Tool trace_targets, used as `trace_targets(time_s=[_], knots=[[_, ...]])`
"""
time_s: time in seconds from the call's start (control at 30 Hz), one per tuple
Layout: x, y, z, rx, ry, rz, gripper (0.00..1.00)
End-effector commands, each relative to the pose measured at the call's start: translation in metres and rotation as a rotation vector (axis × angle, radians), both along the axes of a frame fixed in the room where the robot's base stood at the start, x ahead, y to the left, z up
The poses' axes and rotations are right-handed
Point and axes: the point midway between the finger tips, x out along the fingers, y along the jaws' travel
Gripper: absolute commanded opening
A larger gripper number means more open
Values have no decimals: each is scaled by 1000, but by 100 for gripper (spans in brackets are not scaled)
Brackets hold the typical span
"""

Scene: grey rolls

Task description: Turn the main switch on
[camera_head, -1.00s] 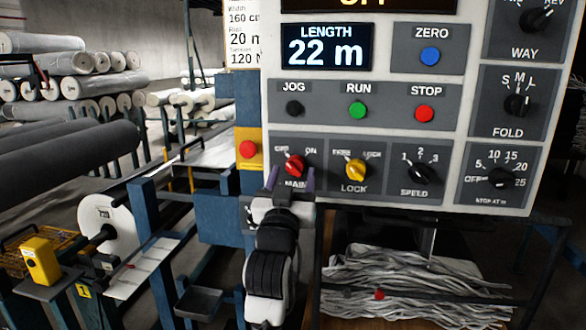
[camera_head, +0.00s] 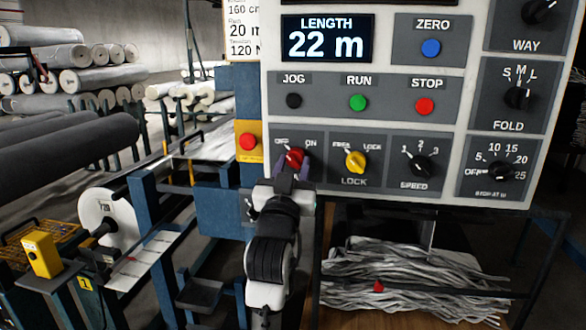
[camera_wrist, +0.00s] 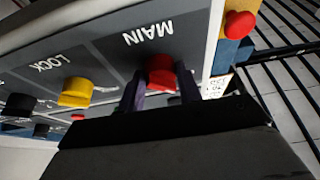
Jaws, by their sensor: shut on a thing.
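The red main switch (camera_head: 295,157) is a knob at the lower left of the white control panel (camera_head: 380,118), with OFF and ON marked above it. My gripper (camera_head: 292,171) is at the knob from below, its purple fingers on either side of it. In the wrist view the red knob (camera_wrist: 160,71) sits under the word MAIN, between the two dark fingers (camera_wrist: 160,92). The gripper is shut on the knob. The fingers and knob hide part of each other, so the exact pointer direction is hard to tell.
The yellow LOCK knob (camera_head: 355,161) is just right of the main switch, and the black SPEED knob (camera_head: 422,167) is farther right. A red button on a yellow plate (camera_head: 248,142) is close on the left. The LENGTH display (camera_head: 327,38) reads 22 m.

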Motion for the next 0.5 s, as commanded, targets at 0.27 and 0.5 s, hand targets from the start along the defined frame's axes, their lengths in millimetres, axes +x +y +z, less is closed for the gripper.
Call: trace_targets(time_s=[0.27,0.5], knots=[[0,3,-3,133,-25,2,12],[0,6,-4,342,-66,4,12]])
